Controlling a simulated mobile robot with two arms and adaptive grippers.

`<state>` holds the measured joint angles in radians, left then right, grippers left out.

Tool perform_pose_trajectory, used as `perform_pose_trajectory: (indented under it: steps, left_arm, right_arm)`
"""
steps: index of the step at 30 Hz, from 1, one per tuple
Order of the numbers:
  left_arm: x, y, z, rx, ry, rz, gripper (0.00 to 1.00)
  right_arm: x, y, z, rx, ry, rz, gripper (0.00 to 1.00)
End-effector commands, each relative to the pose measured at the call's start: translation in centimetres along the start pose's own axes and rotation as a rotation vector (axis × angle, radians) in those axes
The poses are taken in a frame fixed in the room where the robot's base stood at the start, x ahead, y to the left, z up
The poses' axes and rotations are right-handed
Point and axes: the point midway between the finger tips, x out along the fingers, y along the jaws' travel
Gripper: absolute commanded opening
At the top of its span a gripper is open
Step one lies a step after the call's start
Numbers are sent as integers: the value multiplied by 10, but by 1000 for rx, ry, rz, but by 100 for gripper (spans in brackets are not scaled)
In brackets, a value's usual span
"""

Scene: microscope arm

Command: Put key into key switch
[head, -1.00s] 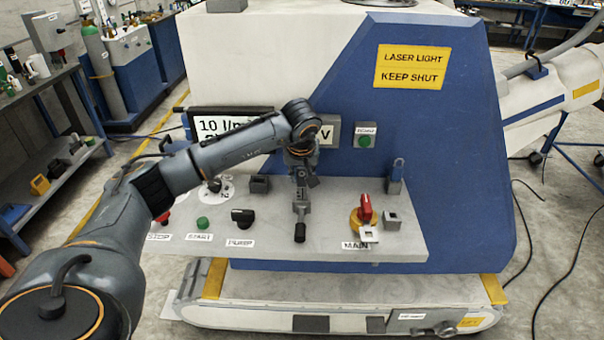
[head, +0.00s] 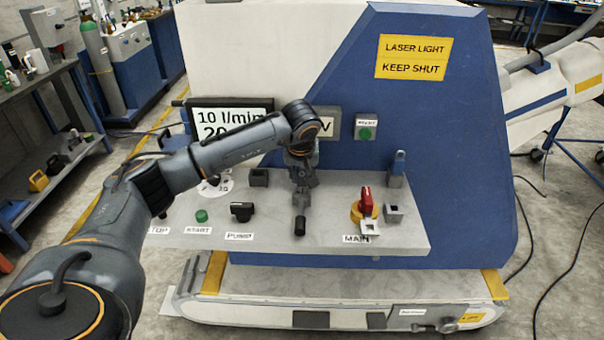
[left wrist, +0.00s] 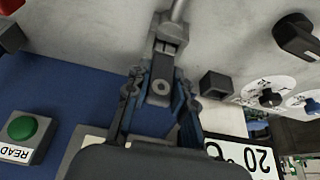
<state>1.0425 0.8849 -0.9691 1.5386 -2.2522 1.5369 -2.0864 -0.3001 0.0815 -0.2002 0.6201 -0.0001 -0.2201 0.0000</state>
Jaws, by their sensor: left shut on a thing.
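My left gripper (head: 301,184) is over the middle of the grey control panel, pointing down. Just beyond the fingertips is a grey block with a metal rod, perhaps the key switch (left wrist: 171,36). In the head view this block (head: 300,206) is below the fingers, with a black-tipped handle toward the front. I cannot tell whether the key is inside it. My right gripper is in neither view.
The panel (head: 330,246) carries a green START button (head: 201,216), a black PUMP knob (head: 241,211) and a red MAIN switch (head: 366,200). The blue machine wall rises behind.

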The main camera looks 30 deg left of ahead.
Motion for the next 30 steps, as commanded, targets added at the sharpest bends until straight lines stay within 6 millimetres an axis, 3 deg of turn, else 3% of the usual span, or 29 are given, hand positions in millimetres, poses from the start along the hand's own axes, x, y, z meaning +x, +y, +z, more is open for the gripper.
perform_pose_trajectory:
  steps: [7, 8, 12, 23, 30]
  left_arm:
    - [7, 0, 3, 0, 0, 0, 0]
    - [6, 0, 2, -1, 0, 0, 26]
    - [6, 0, 2, -1, 0, 0, 50]
    - [1, 0, 2, 0, 1, 1, 50]
    - [-40, 0, 1, 0, 4, 2, 50]
  right_arm:
    - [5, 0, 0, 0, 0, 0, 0]
    - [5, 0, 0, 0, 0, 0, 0]
    - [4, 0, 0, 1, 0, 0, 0]
    - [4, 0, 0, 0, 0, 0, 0]
    - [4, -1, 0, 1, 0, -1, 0]
